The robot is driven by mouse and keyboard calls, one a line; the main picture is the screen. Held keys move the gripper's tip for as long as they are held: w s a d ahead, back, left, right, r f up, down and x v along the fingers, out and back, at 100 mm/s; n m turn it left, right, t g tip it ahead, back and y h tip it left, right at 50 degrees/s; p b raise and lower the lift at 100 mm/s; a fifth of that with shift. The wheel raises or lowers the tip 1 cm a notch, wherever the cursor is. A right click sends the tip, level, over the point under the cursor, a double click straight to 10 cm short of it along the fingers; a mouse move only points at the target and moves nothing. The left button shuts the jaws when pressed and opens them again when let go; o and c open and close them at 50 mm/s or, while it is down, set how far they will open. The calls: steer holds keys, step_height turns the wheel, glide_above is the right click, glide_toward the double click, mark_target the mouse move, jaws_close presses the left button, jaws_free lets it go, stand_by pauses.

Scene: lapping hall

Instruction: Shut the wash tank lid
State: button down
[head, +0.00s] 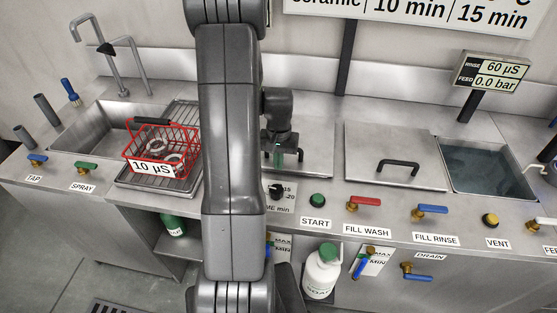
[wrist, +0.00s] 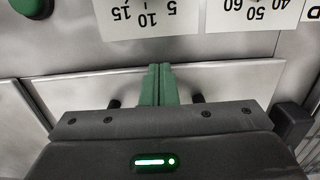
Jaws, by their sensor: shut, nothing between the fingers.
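The wash tank lid (head: 287,170) appears as a flat steel plate behind my arm in the head view, and looks level with the counter. Its left part is hidden by my arm. Its black handle (head: 300,155) is partly covered by my gripper (head: 279,156). In the wrist view my gripper (wrist: 159,85) has its green fingers together and empty, pointing down at the lid (wrist: 220,80). A dark handle end (wrist: 113,103) shows on the left of the fingers and another on the right. Whether the fingers touch the lid or handle I cannot tell.
A second steel lid (head: 370,180) with a black handle lies flat to the right, beside an open water-filled tank (head: 483,172). A red basket (head: 185,150) stands left of my arm. Knobs and valves, including the START button (head: 317,200), line the front edge.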

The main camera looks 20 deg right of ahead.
steer(key=shift+s+f, duration=0.1)
steer(key=shift+f, duration=0.6)
steer(key=shift+s+a, duration=0.15)
steer(key=shift+s, duration=0.1)
steer(key=shift+f, duration=0.1)
step_height(320, 180, up, 15)
steer(key=p, duration=0.1)
steer(key=shift+w+p, duration=0.3)
steer(key=shift+p, duration=0.1)
step_height(320, 180, down, 14)
steer(key=shift+f+b, duration=0.1)
steer(key=shift+b, duration=0.8)
steer(key=shift+s, duration=0.1)
